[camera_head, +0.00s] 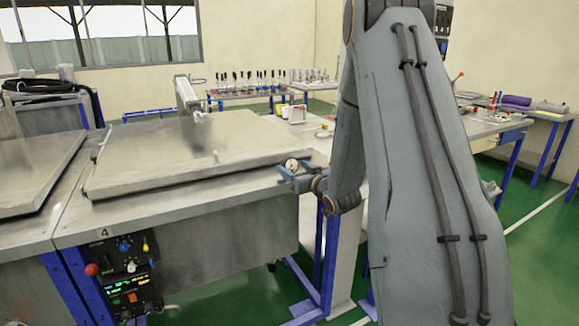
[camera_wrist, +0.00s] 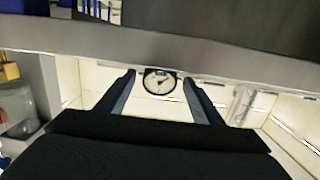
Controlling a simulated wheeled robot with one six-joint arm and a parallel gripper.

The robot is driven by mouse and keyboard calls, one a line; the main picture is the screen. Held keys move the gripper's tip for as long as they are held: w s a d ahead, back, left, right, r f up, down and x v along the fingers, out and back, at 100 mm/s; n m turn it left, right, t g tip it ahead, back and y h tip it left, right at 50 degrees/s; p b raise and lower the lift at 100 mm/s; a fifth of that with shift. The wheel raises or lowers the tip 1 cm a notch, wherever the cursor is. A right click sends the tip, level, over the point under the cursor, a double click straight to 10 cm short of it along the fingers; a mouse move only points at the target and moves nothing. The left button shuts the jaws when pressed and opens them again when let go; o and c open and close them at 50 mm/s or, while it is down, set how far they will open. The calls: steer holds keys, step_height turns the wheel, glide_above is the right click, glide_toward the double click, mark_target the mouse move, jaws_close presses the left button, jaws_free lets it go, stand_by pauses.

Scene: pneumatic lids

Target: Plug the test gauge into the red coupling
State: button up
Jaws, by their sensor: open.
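The test gauge (camera_head: 291,165) is a small round dial with a white face and dark rim. In the head view it shows at the right front edge of the steel lid, just by my gripper (camera_head: 287,176). In the wrist view the gauge (camera_wrist: 159,82) appears between the two fingertips of my gripper (camera_wrist: 159,76), its face toward the camera. The fingers are apart, with gaps beside the dial; I cannot tell how deep it sits between them. What carries the gauge is hidden. I cannot make out a red coupling in either view.
A flat steel lid (camera_head: 195,155) lies on the metal bench marked 4, above a control panel (camera_head: 126,275) with knobs and a red ball. A pneumatic cylinder (camera_head: 187,95) stands behind. A worktable (camera_head: 497,122) is at right. Green floor is open beyond.

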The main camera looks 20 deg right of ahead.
steer(key=c, duration=1.1)
steer(key=shift+r+p, duration=1.9)
steer(key=shift+r, duration=1.1)
